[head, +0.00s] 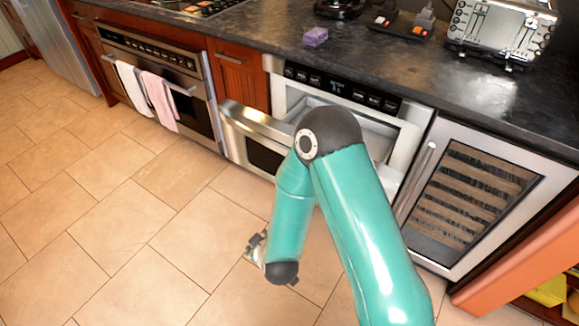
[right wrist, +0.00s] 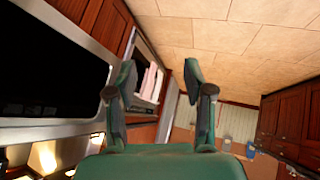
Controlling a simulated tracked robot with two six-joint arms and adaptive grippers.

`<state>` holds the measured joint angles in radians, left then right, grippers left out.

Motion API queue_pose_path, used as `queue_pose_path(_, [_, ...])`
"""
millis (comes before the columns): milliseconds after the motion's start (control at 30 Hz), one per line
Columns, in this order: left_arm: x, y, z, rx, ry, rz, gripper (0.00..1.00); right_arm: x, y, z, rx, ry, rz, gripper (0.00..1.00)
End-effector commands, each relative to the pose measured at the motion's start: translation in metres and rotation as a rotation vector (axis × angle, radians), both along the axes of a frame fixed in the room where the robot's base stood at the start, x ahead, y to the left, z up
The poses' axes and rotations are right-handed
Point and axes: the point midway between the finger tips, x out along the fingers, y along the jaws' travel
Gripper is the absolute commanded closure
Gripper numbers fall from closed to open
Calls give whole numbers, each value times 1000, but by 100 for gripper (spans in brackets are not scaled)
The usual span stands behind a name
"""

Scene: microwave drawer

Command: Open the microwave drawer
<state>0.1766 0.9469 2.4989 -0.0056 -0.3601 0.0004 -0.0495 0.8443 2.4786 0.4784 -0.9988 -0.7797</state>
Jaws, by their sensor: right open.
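The microwave drawer (head: 262,150) in the head view is pulled out from its steel housing under the counter. Its front, with a dark window, stands forward on the left, and the pale inside shows behind my right arm. The arm hides the front's right part. My right gripper is mostly hidden in the head view, low over the floor in front of the drawer. In the right wrist view my right gripper (right wrist: 161,92) is open, with nothing between its fingers. A large dark panel with a steel edge, likely the drawer front (right wrist: 62,132), is left of the fingers. My left gripper is out of view.
An oven (head: 190,105) with white and pink towels is to the left. A glass-fronted wine cooler (head: 470,200) is to the right. The counter (head: 270,35) bears a purple sponge (head: 315,36) and a toaster (head: 500,28). The tiled floor at left is clear.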

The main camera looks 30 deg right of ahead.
Motion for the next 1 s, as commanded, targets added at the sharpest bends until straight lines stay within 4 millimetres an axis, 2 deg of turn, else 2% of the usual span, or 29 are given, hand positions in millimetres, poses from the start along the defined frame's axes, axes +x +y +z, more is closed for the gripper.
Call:
queue_pose_path(33, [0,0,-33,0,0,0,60,18,-9,-3,-158,-95,29,48])
queue_pose_path(133, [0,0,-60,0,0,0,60,35,-34,29,-501,-211,44,48])
queue_pose_path(300, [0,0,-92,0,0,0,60,30,-59,83,-992,-241,3,48])
queue_pose_path(400, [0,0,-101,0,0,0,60,21,-65,105,-1168,-211,-27,48])
queue_pose_path(533, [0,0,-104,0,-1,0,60,15,-71,120,-1274,-179,-49,48])
queue_pose_path(667, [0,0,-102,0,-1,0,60,22,-79,124,-1289,-171,-54,48])
queue_pose_path(1000, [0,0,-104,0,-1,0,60,67,-126,123,-1286,-172,-57,48])
